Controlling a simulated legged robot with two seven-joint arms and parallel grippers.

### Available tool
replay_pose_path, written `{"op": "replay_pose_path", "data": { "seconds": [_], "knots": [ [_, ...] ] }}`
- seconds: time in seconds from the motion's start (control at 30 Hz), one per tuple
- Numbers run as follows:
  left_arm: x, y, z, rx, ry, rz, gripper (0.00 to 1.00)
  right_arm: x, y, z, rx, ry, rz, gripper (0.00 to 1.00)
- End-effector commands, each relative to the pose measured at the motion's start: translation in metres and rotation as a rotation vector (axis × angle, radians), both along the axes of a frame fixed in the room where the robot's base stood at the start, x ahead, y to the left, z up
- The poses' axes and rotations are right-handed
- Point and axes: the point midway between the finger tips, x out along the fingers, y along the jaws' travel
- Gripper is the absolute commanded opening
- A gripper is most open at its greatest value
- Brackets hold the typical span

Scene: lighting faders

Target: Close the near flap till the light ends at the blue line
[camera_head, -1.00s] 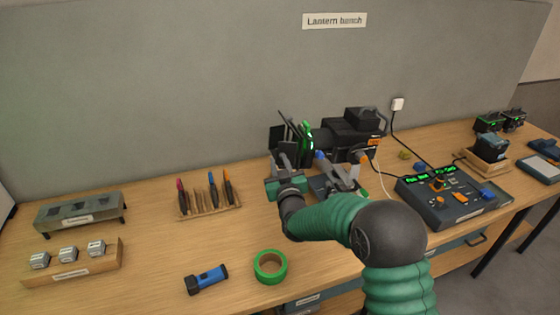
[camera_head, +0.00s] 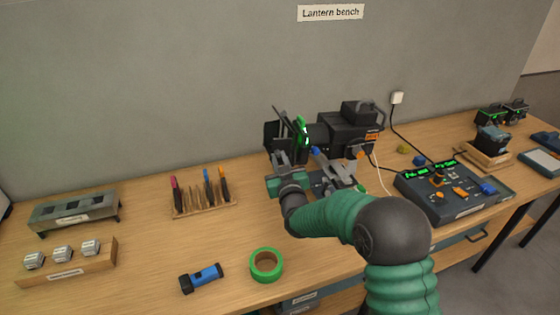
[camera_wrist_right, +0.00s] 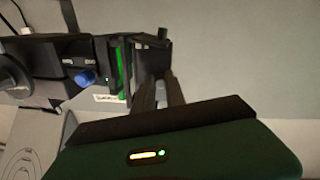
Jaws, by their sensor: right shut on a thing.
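The black lantern (camera_head: 347,133) stands at the back of the bench, its front facing left. A bright green frame (camera_head: 303,134) rings that front and also shows in the right wrist view (camera_wrist_right: 119,68). Dark flaps (camera_head: 268,137) stand out from it. My right gripper (camera_head: 283,158) is at the near side of these flaps. In the right wrist view its fingers (camera_wrist_right: 161,78) are closed on the dark near flap (camera_wrist_right: 151,46), whose gripped edge is partly hidden. The lit patch and the blue line cannot be made out. My left gripper is out of view.
A control desk (camera_head: 447,192) with faders stands to the right. A green tape roll (camera_head: 266,266) and blue torch (camera_head: 202,277) lie in front. A wooden rack of pens (camera_head: 205,207) stands to the left. My right forearm hides part of the bench.

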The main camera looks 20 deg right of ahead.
Motion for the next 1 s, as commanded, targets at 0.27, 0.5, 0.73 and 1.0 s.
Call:
{"op": "replay_pose_path", "data": {
  "seconds": [0.27,0.5,0.73,1.0],
  "knots": [
    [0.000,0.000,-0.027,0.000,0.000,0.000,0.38,-0.005,-0.012,0.003,-0.005,-0.034,0.131,0.00],
    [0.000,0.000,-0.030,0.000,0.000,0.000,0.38,-0.012,-0.023,0.007,-0.002,-0.051,0.339,0.00],
    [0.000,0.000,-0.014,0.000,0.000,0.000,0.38,-0.017,-0.033,0.008,0.001,-0.065,0.549,0.00],
    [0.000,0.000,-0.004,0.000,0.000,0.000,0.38,-0.020,-0.042,0.004,0.002,-0.081,0.745,0.00]
  ]
}}
